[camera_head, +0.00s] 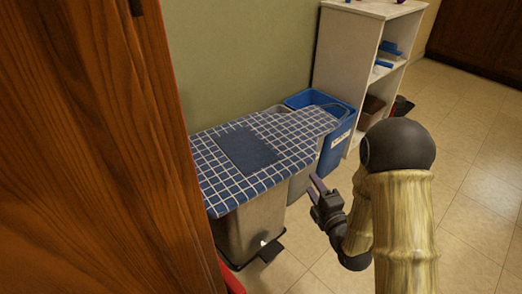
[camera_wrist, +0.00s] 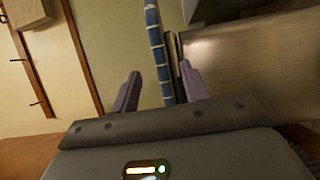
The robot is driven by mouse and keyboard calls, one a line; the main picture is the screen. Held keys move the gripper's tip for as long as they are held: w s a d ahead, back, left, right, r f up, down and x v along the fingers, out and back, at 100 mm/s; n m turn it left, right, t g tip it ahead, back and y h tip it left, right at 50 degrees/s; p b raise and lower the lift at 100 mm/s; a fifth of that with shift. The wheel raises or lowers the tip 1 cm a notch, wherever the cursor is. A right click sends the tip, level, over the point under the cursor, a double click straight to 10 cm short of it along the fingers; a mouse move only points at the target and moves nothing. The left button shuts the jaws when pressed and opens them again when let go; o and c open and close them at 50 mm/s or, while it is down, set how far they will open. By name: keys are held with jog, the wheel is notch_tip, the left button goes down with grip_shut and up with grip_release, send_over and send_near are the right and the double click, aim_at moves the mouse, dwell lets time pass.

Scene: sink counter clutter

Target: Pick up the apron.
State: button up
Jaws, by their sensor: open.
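The apron (camera_head: 212,178) is a blue cloth with a white grid and a plain dark blue patch. It lies spread flat over the tops of the bins against the green wall. My gripper (camera_head: 316,186) is open, close to the apron's right front edge in the head view. In the wrist view, the apron (camera_wrist: 157,45) shows edge-on as a narrow blue checked strip running between the two open fingers of my gripper (camera_wrist: 160,85). Whether either finger touches the cloth, I cannot tell.
A metal pedal bin (camera_head: 250,228) stands under the apron. A blue recycling bin (camera_head: 338,148) is behind it, beside a white shelf (camera_head: 345,60). A brown wooden panel (camera_head: 90,150) fills the left. Tiled floor (camera_head: 465,150) is clear at right.

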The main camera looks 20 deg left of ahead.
aim_at(301, 169)
jog(key=shift+b+x, duration=0.55)
jog(key=shift+x, duration=1.8)
jog(key=shift+w+a+b, duration=0.2)
jog(key=shift+a+b, duration=0.1)
jog(key=shift+b, duration=0.1)
jog(key=b+x, duration=0.2)
jog(key=x, duration=0.2)
jog(key=shift+a, duration=0.25)
grip_shut()
